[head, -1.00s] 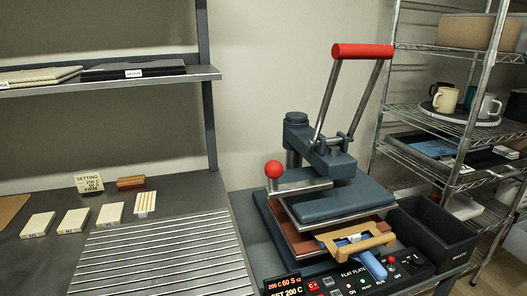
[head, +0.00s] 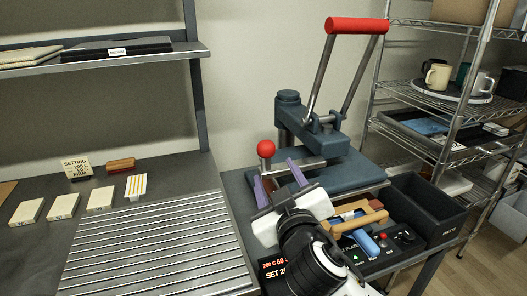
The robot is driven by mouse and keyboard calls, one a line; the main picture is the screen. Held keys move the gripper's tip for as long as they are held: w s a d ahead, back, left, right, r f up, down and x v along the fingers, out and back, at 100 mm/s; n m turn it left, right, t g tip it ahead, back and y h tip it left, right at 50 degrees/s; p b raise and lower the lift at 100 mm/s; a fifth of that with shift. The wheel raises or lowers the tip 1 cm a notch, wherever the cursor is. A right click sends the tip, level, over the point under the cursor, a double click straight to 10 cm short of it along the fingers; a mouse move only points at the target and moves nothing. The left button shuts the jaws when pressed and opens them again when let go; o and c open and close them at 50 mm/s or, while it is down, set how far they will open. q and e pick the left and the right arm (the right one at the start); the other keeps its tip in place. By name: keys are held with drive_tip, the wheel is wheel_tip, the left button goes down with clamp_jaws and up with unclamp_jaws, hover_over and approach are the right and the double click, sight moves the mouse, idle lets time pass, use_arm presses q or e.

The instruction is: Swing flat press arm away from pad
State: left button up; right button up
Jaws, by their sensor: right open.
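The flat press (head: 318,128) stands on the table right of centre, with its red lever bar (head: 357,25) raised. Its blue-grey upper plate (head: 350,176) sits over the base. A red ball knob (head: 266,149) stands at the left end of the short arm beside the plate. My right gripper (head: 281,184) is open and empty, its purple fingers just below the knob, apart in the picture; I cannot tell if they touch anything. The gripper hides the front left of the base and most of the pad area. My left gripper is not in view.
A wooden handle (head: 350,224) with a blue piece (head: 366,242) projects at the press front, above the control panel (head: 400,243). A black bin (head: 424,210) stands to the right. The ribbed metal plate (head: 150,245) on the left is clear. A wire shelf stands behind right.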

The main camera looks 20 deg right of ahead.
sight(264, 142)
drive_tip(key=r, duration=0.1)
drive_tip(key=w+r+t, duration=0.1)
drive_tip(key=shift+w+a+r, duration=0.15)
drive_tip(key=shift+a+r, duration=0.05)
drive_tip(key=shift+r, duration=0.1)
drive_tip(key=w, duration=0.6)
drive_tip(key=w+d+p, duration=0.1)
drive_tip(key=w, duration=0.3)
drive_tip(key=shift+d, duration=0.1)
drive_tip(key=shift+s, duration=0.1)
clamp_jaws()
